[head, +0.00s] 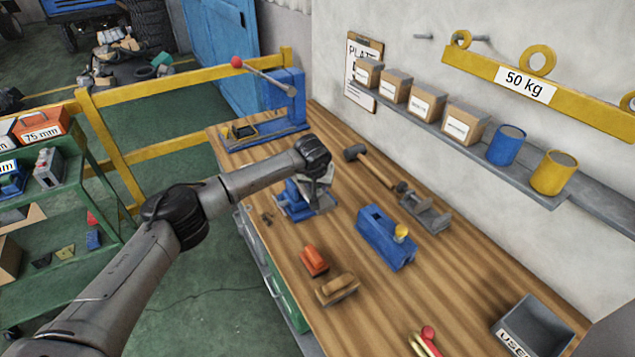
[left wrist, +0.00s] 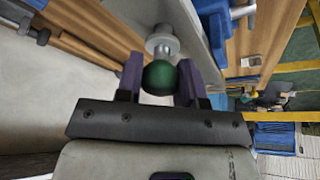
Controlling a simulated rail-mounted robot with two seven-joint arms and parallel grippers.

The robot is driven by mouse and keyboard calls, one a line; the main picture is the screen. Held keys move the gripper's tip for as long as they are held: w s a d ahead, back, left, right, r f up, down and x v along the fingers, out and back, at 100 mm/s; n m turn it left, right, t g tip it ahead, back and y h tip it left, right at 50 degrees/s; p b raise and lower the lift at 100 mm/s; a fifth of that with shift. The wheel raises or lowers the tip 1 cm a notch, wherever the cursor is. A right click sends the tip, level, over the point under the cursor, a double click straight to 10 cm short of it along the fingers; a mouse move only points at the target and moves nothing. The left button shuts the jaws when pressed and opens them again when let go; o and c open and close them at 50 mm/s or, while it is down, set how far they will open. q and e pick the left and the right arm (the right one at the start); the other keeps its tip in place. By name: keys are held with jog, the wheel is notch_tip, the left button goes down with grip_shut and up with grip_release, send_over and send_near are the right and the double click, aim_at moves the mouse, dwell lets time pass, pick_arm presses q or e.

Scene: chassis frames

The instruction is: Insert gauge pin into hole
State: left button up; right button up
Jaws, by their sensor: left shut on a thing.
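My left gripper (head: 318,178) is over the workbench at a blue vise-like fixture (head: 296,204), and it hides part of that fixture. In the left wrist view its two dark purple fingers (left wrist: 160,80) are shut on a green ball knob, the handle of what looks like the gauge pin (left wrist: 163,43). The pin has a round metal collar beyond the knob. A flat grey metal face (left wrist: 197,40) lies close beside the collar; I cannot tell whether they touch. I see no hole, and the pin's tip is hidden. My right gripper is not in view.
The wooden bench (head: 282,290) holds a blue block with a yellow knob (head: 385,237), an orange-red piece (head: 313,261), a brush (head: 337,290), a mallet (head: 368,168) and a grey bin (head: 533,325). A wall shelf (head: 480,140) runs along the right.

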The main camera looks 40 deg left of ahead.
pick_arm(q)
jog(key=shift+f+b, duration=0.35)
jog(key=shift+f, duration=0.4)
jog(key=o, duration=1)
jog(key=shift+o, duration=0.2)
jog(key=shift+r, duration=0.1)
jog(key=p+v, duration=0.1)
jog(key=v, duration=1.2)
jog(key=shift+r, duration=0.35)
jog(key=shift+s+d, duration=0.1)
jog(key=shift+s, duration=0.05)
